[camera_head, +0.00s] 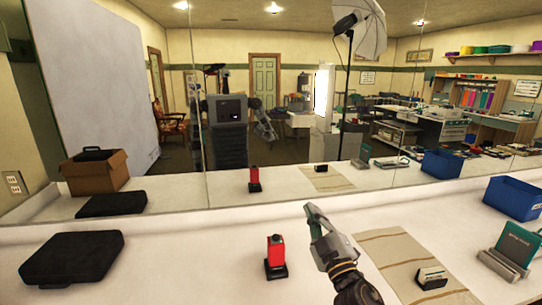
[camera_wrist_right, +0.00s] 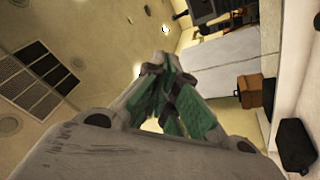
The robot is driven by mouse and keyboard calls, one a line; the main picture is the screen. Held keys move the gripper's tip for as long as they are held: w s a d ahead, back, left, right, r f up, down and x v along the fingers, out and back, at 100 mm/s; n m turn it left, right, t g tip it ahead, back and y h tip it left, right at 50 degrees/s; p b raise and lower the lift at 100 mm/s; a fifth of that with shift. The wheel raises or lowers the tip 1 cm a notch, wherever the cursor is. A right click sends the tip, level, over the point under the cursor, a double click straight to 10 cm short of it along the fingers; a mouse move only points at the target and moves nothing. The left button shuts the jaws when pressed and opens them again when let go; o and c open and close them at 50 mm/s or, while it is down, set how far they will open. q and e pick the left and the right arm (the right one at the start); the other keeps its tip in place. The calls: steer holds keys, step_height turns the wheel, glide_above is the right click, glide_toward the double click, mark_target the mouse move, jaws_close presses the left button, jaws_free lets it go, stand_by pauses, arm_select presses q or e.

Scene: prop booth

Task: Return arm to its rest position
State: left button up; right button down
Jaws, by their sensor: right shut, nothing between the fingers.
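My right gripper (camera_head: 314,214) is raised over the white table in the head view, with its arm coming in from the bottom edge. Its fingers are shut and hold nothing. It is between the red device and the beige mat in the picture, apart from both. In the right wrist view my right gripper (camera_wrist_right: 160,68) shows its green-padded fingers together, with the ceiling and wall behind them. My left gripper is not in view, apart from any reflection too small to make out.
The red device (camera_head: 276,252) stands upright on a black base. A small white-and-black block (camera_head: 432,277) rests on the beige mat (camera_head: 385,250). A black case (camera_head: 72,258) lies at left. A teal-and-grey holder (camera_head: 508,252) and blue bin (camera_head: 512,198) stand right. A mirror backs the table.

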steer(key=s+d+f+m+g+h, duration=0.3)
steer(key=d+f+m+g+h, duration=0.15)
steer(key=f, duration=0.55)
steer(key=s+d+f+m+g+h, duration=0.35)
steer(key=d+f+m, duration=0.2)
steer(key=f, duration=0.45)
steer(key=s+f+g+y, duration=0.1)
steer(key=s+f+g, duration=0.5)
steer(key=s, duration=0.4)
steer(key=s+f+g+y, duration=0.1)
steer(key=s+f+g, duration=0.2)
steer(key=s+f, duration=0.5)
step_height(320, 180, down, 31)
steer(key=s+d+g, duration=0.2)
steer(key=s+d, duration=0.1)
steer(key=s+d+f, duration=0.3)
steer(key=s+f, duration=0.7)
steer(key=s+d+f, duration=0.3)
steer(key=s+f, duration=0.8)
steer(key=shift+s+d+g+h, duration=0.25)
steer(key=shift+d+g+h, duration=0.05)
steer(key=shift+d, duration=0.05)
